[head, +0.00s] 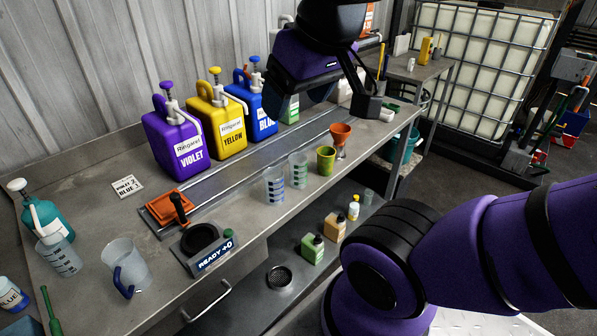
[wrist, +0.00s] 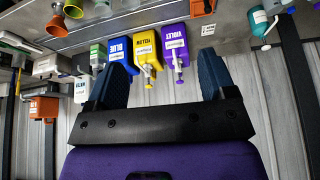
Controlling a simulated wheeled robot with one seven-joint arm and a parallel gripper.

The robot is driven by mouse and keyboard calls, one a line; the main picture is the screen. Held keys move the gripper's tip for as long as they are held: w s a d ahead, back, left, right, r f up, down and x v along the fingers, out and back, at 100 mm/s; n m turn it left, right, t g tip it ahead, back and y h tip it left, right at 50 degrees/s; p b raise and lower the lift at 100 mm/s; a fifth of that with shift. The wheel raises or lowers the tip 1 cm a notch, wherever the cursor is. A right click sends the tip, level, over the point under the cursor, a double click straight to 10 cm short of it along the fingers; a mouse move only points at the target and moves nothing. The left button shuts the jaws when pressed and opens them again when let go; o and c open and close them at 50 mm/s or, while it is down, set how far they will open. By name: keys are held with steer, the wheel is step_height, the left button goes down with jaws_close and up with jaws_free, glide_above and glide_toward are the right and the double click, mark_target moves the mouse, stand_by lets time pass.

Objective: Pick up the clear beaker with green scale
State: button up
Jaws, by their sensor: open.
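Two clear beakers stand side by side near the front edge of the bench in the head view. The right one (head: 299,171) seems to have green scale marks, and the left one (head: 274,186) has darker blue marks. My gripper (wrist: 163,68) is open and empty in the wrist view, its two dark fingers wide apart. In the head view my wrist hangs above the back right of the bench, well above and apart from the beakers. I cannot make out either of these beakers clearly in the wrist view.
Violet (head: 175,140), yellow (head: 217,125) and blue (head: 254,107) pump canisters line the back. A green cup (head: 326,160) and orange funnel (head: 340,138) stand right of the beakers. A scale (head: 205,244), jug (head: 126,266) and another beaker (head: 59,256) are at left.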

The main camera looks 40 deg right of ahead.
steer(key=shift+o, duration=0.6)
steer(key=m+g+y, duration=0.2)
steer(key=m+y, duration=0.1)
steer(key=m, duration=2.6)
glide_above(298, 161)
steer(key=s, duration=0.3)
step_height(298, 161, down, 27)
steer(key=shift+h, duration=0.3)
steer(key=shift+x, duration=3.1)
steer(key=shift+s+a+t, duration=0.15)
steer(key=shift+t, duration=0.15)
steer(key=c, duration=1)
